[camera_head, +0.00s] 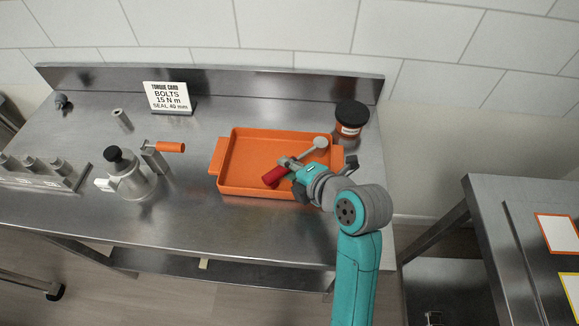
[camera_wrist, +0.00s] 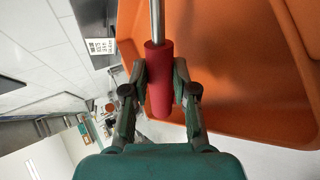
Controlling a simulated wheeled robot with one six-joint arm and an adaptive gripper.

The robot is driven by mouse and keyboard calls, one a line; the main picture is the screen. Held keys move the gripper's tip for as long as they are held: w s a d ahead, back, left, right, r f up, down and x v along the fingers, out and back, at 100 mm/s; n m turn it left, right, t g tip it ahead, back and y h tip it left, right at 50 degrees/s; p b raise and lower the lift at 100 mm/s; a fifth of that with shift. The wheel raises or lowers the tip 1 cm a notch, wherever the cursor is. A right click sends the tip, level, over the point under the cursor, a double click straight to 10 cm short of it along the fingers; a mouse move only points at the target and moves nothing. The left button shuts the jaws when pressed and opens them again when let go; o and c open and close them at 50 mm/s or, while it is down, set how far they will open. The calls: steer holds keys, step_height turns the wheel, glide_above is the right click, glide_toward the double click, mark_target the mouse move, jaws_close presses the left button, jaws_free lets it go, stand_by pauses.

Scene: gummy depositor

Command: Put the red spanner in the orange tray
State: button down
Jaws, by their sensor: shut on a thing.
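The red spanner (camera_head: 273,176) has a red grip and a grey metal shaft with a round head at its far end. My gripper (camera_head: 291,170) is shut on it and holds it over the orange tray (camera_head: 228,158). In the wrist view the red grip (camera_wrist: 159,80) sits between the two fingers of my gripper (camera_wrist: 159,88), with the shaft running up out of the picture. The tray (camera_wrist: 225,75) fills the right side behind it. I cannot tell whether the spanner touches the tray floor.
A dark-lidded jar (camera_head: 350,118) stands behind the tray's right end. A metal device with an orange handle (camera_head: 170,147) stands to the left. A torque card (camera_head: 168,97) is at the back. The steel bench (camera_head: 215,225) is clear in front of the tray.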

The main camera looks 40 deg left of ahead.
steer(key=c, duration=1.2)
jaws_free()
steer(key=shift+r, duration=0.1)
steer(key=v, duration=1.2)
steer(key=shift+s, duration=0.1)
